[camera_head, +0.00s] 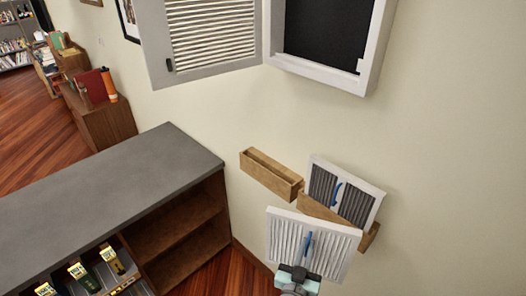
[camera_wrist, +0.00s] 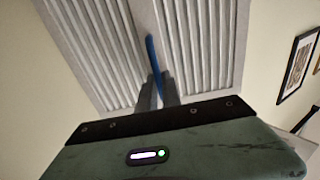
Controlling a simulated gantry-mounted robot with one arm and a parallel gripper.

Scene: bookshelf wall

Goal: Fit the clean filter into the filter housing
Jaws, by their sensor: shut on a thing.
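The clean filter (camera_head: 286,233), white-framed with pale pleats and a blue pull tab (camera_head: 308,244), is in front of the wall at the lower right. My gripper (camera_head: 303,266) is shut on its blue tab at the filter's lower edge. In the wrist view the fingers (camera_wrist: 158,90) pinch the blue tab (camera_wrist: 152,52) and the pleats (camera_wrist: 95,40) fill the top. The filter housing (camera_head: 375,70) is a white wall box at the top with a dark interior, partly cut off. Its louvred door (camera_head: 212,72) hangs open to the left. The filter is well below the housing, apart from it.
A second filter with dark grey pleats (camera_head: 355,204) leans in a wooden wall holder (camera_head: 316,207). Another wooden holder (camera_head: 270,174) beside it looks empty. A grey-topped shelf unit (camera_head: 110,190) stands at left. The wall between holders and housing is clear.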

